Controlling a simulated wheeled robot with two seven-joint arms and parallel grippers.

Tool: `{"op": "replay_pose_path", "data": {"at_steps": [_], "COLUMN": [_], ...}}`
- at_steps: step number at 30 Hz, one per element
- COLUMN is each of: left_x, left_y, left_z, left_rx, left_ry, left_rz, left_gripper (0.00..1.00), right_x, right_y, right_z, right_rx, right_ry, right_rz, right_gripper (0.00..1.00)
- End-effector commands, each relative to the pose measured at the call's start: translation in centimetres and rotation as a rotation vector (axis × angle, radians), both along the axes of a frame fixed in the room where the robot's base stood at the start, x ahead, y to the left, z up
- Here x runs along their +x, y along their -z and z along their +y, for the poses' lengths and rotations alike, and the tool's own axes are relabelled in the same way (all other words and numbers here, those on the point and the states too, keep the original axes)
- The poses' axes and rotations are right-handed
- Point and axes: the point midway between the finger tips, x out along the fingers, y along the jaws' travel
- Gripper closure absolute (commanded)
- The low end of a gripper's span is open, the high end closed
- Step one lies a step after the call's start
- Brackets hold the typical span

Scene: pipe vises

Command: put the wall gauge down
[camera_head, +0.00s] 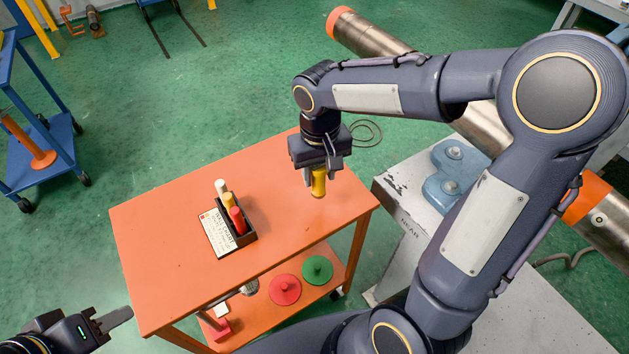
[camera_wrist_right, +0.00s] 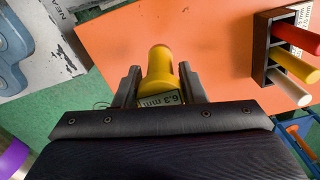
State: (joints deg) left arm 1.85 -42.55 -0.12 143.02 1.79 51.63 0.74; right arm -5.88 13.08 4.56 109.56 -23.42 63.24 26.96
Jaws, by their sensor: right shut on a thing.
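The wall gauge (camera_head: 319,183) is a yellow cylinder held between the fingers of my right gripper (camera_head: 316,174), above the right part of the orange cart top. In the right wrist view the gauge (camera_wrist_right: 160,70) sits between the two dark fingers of the gripper (camera_wrist_right: 160,85), and its small display reads 6.3 mm. I cannot tell the exact gap between the gauge and the cart top (camera_head: 165,240). My left gripper (camera_head: 118,317) is at the lower left, beside the cart and empty as far as I see; its opening is unclear.
A dark holder (camera_head: 242,238) with white, yellow and red sticks stands mid-cart beside a wall chart card (camera_head: 217,233). Red (camera_head: 285,289) and green (camera_head: 317,269) discs lie on the lower shelf. A grey bench with a blue vise part (camera_head: 455,170) stands right. The cart's left side is clear.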

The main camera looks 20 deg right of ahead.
Motion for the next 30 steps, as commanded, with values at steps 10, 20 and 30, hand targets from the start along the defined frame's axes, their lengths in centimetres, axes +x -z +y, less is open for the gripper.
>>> {"op": "replay_pose_path", "data": {"at_steps": [10, 20, 30], "left_x": [0.0, 0.0, 0.0], "left_y": [0.2, 0.4, 0.7], "left_z": [0.0, 0.0, 0.0], "left_rx": [0.000, 0.000, 0.000], "left_ry": [0.000, 0.000, 0.000], "left_rz": [0.000, 0.000, 0.000], "left_gripper": [0.64, 0.64, 0.64], "right_x": [1.9, 1.8, 1.8], "right_y": [2.8, 5.2, 5.6], "right_z": [0.2, 0.3, 0.3], "right_rx": [0.000, 0.001, 0.001], "right_ry": [0.001, 0.001, 0.000], "right_rz": [0.003, -0.002, -0.001], "right_gripper": [0.89, 0.89, 0.51]}}
